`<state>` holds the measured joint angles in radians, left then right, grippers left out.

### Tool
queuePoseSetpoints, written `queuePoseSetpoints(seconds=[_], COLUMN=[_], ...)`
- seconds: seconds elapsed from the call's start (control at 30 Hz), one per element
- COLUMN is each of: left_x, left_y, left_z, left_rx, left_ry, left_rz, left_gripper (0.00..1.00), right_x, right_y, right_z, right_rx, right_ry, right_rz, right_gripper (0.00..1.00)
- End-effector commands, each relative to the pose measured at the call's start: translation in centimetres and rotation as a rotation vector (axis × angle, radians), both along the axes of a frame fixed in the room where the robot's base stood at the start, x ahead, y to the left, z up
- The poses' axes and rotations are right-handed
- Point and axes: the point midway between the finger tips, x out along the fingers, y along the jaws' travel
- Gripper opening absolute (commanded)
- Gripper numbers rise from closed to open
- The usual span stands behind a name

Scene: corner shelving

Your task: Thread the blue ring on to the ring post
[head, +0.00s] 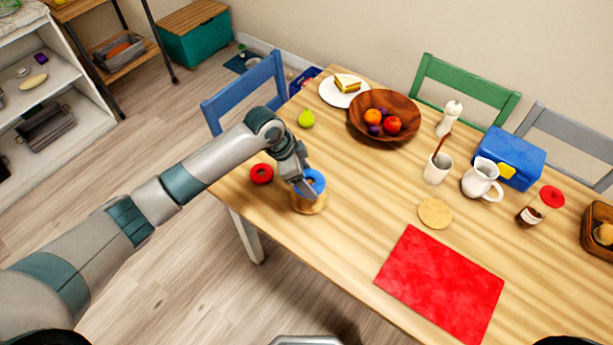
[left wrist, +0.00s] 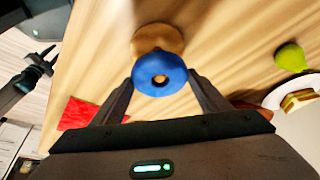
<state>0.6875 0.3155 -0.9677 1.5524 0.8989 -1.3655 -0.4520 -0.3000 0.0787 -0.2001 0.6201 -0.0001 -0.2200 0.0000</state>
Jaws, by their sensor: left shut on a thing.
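The blue ring (head: 314,181) is held in my left gripper (head: 305,186), near the table's left front edge. The ring post (head: 309,204), pale brown wood, is directly below or just behind the ring in the head view. In the left wrist view, the blue ring (left wrist: 160,69) sits between the two fingers of my left gripper (left wrist: 160,82), and a round wooden part of the post (left wrist: 157,38) shows past it. The ring hides most of the post, and I cannot tell whether the post's tip is inside the hole. A dark gripper, seemingly my right (left wrist: 42,62), shows at the left wrist view's edge.
A red ring (head: 261,174) lies left of the post. A green pear (head: 306,118) and a wooden fruit bowl (head: 364,128) stand farther back. A round wooden disc (head: 435,213) and red mat (head: 440,284) lie to the right. A blue chair (head: 248,92) stands behind my arm.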

Motion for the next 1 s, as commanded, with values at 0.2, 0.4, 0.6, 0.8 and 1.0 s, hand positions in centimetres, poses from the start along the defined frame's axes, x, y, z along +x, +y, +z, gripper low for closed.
queuePoseSetpoints(seconds=[0.2,0.4,0.6,0.8,1.0], left_x=[0.00,-0.01,-0.02,-0.01,0.00], left_y=[0.00,-0.01,-0.01,-0.02,-0.01], left_z=[0.08,0.09,0.03,0.01,0.02], left_rx=[0.000,0.000,0.000,0.000,0.000], left_ry=[0.000,0.000,0.000,0.000,0.000], left_rz=[0.000,0.000,0.000,0.000,0.000], left_gripper=[0.47,0.47,0.47,0.47,0.76], right_x=[0.01,0.00,-0.01,-0.01,0.00], right_y=[-0.26,-0.34,-0.33,-0.31,-0.20], right_z=[0.22,0.54,0.63,0.61,0.61], right_rx=[-0.003,-0.003,-0.003,-0.003,-0.002], right_ry=[0.000,0.000,0.000,0.000,0.000], right_rz=[0.001,0.001,0.001,0.001,0.000], right_gripper=[0.31,0.31,0.31,0.31,0.31])
